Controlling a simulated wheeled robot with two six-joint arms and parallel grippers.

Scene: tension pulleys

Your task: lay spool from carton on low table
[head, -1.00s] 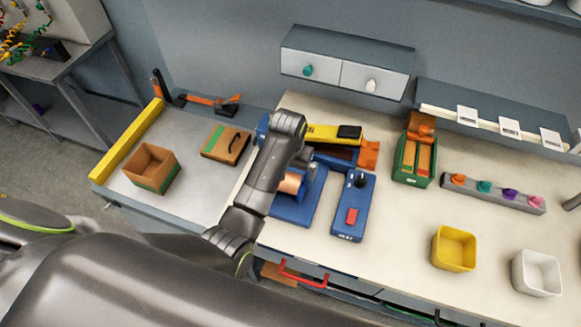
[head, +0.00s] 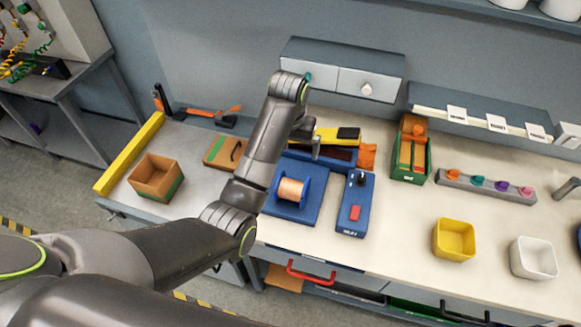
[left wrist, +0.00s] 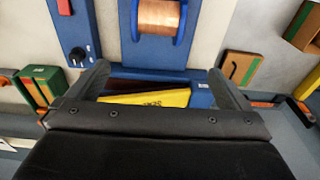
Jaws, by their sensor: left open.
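A copper-wound spool (head: 290,189) with blue ends rests on a blue base plate (head: 309,207) on the bench. It also shows at the top of the left wrist view (left wrist: 160,16). An open brown carton (head: 157,176) with a green band stands on the grey low table (head: 196,192) at the left; no spool shows in it. My left gripper (head: 315,149) is beyond the spool, over the yellow and blue device, apart from the spool. Its two spread fingers (left wrist: 160,82) show in the left wrist view with nothing held between them. My right gripper is not seen.
A yellow block (head: 330,136) lies behind the spool. A blue control box (head: 355,206) stands right of it. A flat brown-green box (head: 224,152) sits on the low table, and a yellow rail (head: 129,154) edges it. Yellow (head: 454,240) and white bins stand further right.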

